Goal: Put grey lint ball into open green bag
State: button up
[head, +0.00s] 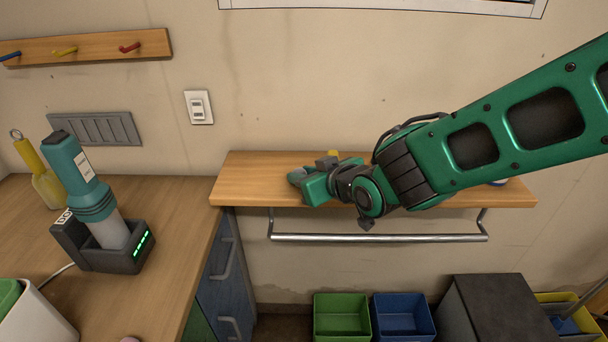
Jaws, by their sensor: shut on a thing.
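My gripper (308,182) is over the left part of the wooden wall shelf, pointing left. It is shut on a small grey thing, which I take for the grey lint ball (296,174), showing just past the fingertips. Most of it is hidden by the gripper, and I cannot tell whether it touches the shelf. No open green bag shows clearly. A green edge (8,296) shows at the top of a white container (38,322) at the lower left, cut off by the picture's edge; I cannot tell whether it is a bag.
The wooden shelf (240,184) has a metal rail (380,238) under it. A teal handheld device (82,180) stands in a dark dock on the left counter (170,210), beside a yellow-topped bottle (38,170). Green (342,306) and blue (405,306) bins stand below.

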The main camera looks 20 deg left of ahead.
jog(key=shift+f, duration=0.2)
jog(key=o, duration=1)
jog(key=shift+f, duration=0.1)
jog(key=shift+s, duration=0.15)
jog(key=shift+s+f, duration=0.15)
jog(key=shift+s+r, duration=0.1)
jog(key=shift+r, duration=0.25)
jog(key=v, duration=1.1)
jog(key=shift+d+r, duration=0.35)
jog(key=shift+r, duration=0.05)
